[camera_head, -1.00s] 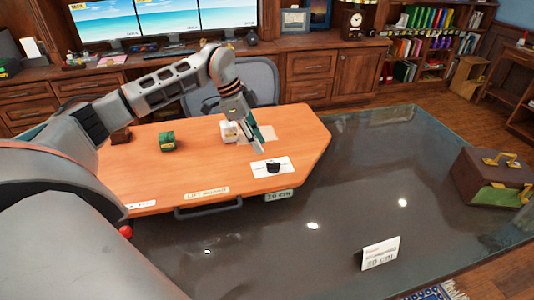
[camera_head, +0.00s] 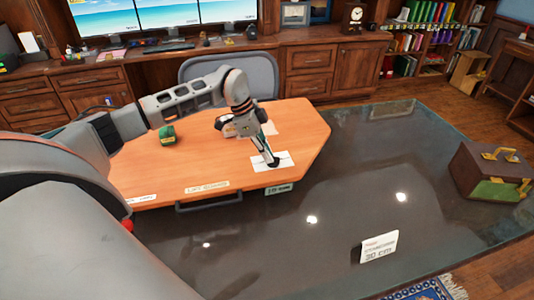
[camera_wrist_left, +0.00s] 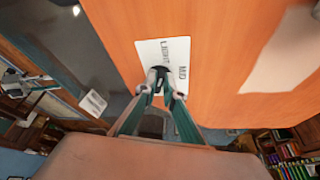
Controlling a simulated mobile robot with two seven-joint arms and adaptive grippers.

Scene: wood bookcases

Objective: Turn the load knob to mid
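The load knob was a small black knob on a white card (camera_head: 285,158) near the front right of the orange table top (camera_head: 215,165). In the head view my left gripper (camera_head: 272,163) now points down at the card and hides the knob. In the left wrist view the card (camera_wrist_left: 181,55) shows printed words, one reading "MID". My right gripper is not in view.
A dark glossy surface (camera_head: 330,220) surrounds the table's front right, with a sign (camera_head: 379,247) and a brown case (camera_head: 492,172).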

